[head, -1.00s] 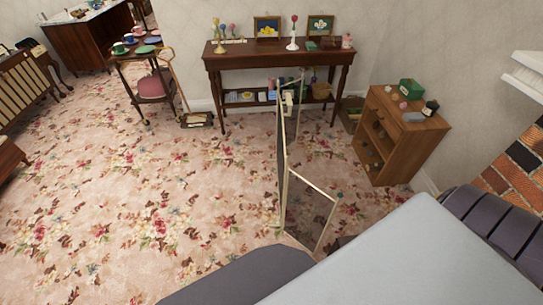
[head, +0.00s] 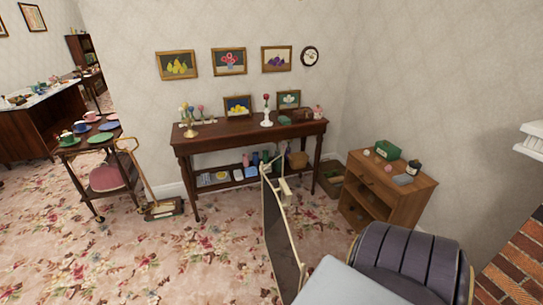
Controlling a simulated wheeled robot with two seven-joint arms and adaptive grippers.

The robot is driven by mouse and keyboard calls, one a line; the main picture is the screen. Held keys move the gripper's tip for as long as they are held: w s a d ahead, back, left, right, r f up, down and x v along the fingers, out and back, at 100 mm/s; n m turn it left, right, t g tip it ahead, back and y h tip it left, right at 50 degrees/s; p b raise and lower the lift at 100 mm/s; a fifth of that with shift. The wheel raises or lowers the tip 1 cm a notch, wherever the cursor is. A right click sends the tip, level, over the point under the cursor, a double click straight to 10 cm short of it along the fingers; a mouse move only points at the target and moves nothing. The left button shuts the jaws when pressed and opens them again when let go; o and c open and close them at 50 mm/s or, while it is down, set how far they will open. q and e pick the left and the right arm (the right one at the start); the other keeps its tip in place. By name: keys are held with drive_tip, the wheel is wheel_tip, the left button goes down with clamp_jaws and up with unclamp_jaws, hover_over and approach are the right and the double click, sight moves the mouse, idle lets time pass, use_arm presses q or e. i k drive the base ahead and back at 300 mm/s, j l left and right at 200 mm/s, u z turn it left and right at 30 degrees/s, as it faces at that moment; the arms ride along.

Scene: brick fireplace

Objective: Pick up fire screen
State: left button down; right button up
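The fire screen (head: 277,232) stands at the lower middle of the head view, seen nearly edge-on. It has a dark panel in a thin pale frame. A small pale fitting shows near its top; I cannot tell what it is.
A long dark wooden table (head: 247,133) stands against the wall behind the screen. A low wooden cabinet (head: 380,190) is to the right, and a brick fireplace (head: 515,262) at the far right. A tea cart (head: 98,178) stands left. Flowered carpet (head: 150,265) is open at front left.

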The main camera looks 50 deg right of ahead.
sight(288, 273)
drive_tip(key=i, duration=0.95)
drive_tip(key=i+j+z, duration=0.15)
drive_tip(key=i+z, duration=0.25)
drive_tip(key=i, duration=1.05)
drive_tip(key=z, duration=3.65)
